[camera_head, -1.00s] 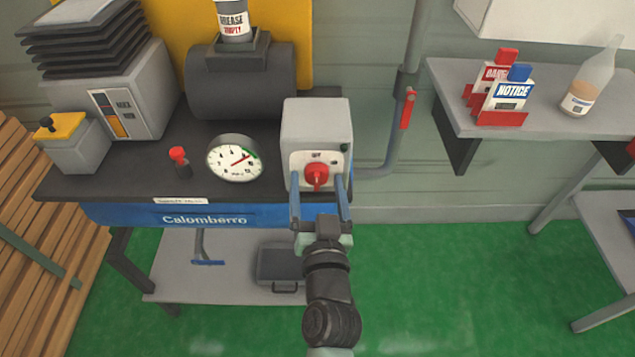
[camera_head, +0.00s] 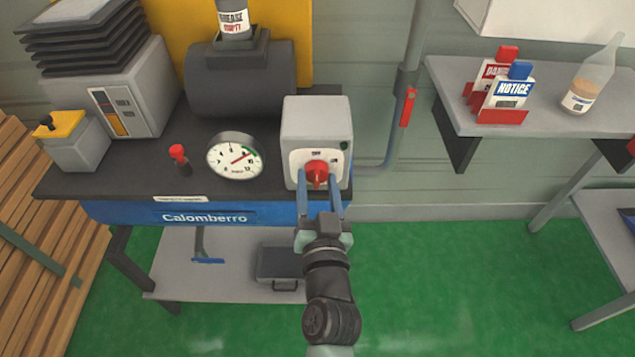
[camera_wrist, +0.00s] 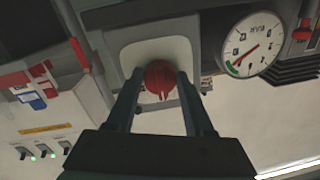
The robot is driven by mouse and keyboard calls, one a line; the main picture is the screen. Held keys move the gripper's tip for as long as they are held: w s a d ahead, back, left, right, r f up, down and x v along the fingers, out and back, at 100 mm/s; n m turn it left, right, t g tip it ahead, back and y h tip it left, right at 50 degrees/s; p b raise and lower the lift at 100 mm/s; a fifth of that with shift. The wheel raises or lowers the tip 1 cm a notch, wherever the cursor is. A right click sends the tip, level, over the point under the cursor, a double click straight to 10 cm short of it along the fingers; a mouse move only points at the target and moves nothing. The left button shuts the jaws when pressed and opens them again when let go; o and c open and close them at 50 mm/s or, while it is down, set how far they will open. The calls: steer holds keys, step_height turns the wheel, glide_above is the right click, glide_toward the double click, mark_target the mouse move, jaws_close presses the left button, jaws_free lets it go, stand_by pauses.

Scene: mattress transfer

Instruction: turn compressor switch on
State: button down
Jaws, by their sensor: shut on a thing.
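The compressor switch is a red rotary knob (camera_head: 317,173) on the front plate of a grey box (camera_head: 317,122) at the right end of the compressor bench. My gripper (camera_head: 321,190) reaches it from the front, with one blue-grey finger on each side of the knob. In the wrist view the red knob (camera_wrist: 160,78) sits between the two fingertips (camera_wrist: 160,82), which are closed on it. The knob's pointer looks roughly vertical in the head view. Its exact setting against the small labels is too small to read.
A round pressure gauge (camera_head: 235,156) and a small red valve (camera_head: 178,155) stand left of the switch box. A black tank (camera_head: 240,80) is behind. A shelf (camera_head: 560,125) with signs and a bottle (camera_head: 590,80) is at the right. Green floor (camera_head: 450,290) is clear.

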steer(key=m, duration=0.6)
steer(key=shift+a, duration=0.1)
steer(key=m, duration=0.5)
steer(key=shift+a+m+t+h, duration=0.1)
steer(key=shift+m+t+h, duration=0.2)
steer(key=shift+m+t, duration=0.1)
stand_by(0.3)
steer(key=shift+c, duration=1.4)
jaws_free()
